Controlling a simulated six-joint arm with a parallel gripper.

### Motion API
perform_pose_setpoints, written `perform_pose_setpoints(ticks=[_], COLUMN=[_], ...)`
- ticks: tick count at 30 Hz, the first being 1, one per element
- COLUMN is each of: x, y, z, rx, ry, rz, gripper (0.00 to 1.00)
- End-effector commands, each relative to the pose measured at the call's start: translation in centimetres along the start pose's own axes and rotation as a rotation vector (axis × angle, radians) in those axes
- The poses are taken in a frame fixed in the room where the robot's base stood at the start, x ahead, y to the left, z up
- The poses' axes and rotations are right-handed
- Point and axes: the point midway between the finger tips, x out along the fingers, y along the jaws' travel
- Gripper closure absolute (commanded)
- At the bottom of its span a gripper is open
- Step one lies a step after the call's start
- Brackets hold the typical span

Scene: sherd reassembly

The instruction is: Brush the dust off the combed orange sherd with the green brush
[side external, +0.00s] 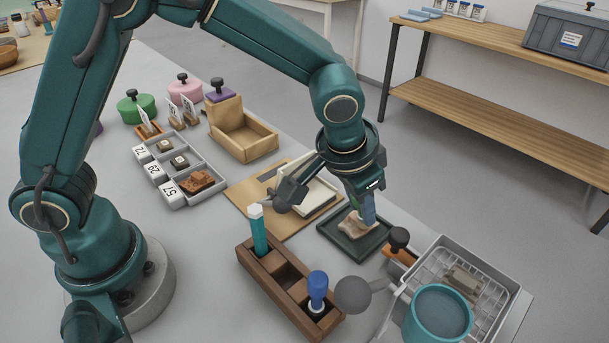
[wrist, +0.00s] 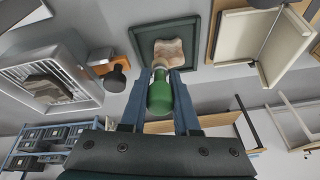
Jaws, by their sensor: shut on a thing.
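A pale orange-beige sherd (side external: 357,222) lies on a dark green tray (side external: 333,236). In the wrist view the sherd (wrist: 170,47) has a lighter, dusty-looking face; I cannot make out combing on it. My gripper (side external: 368,207) is above the tray. In the wrist view my gripper (wrist: 161,80) is shut on the green brush (wrist: 160,98), its green handle between the two blue fingers. The brush's pale tip points at the sherd's near edge. It overlaps that edge in the picture, and I cannot tell whether it touches.
A wooden rack (side external: 253,267) with teal-handled and blue-handled tools stands in front. A dark-knobbed orange-brown block (side external: 399,252), a wire basket (side external: 432,268) and a teal bowl (side external: 440,312) are close on the right. An open cream box (side external: 316,199) lies behind the tray.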

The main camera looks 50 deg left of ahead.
Motion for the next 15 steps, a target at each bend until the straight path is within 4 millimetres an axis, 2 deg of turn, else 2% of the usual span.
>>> perform_pose_setpoints(ticks=[9, 15], x=[-0.1, -0.1], y=[-2.7, -3.1], z=[0.7, 0.8], rx=[-0.003, 0.001], ry=[-0.003, -0.001], rz=[-0.002, -0.001], gripper=[1.0, 1.0])
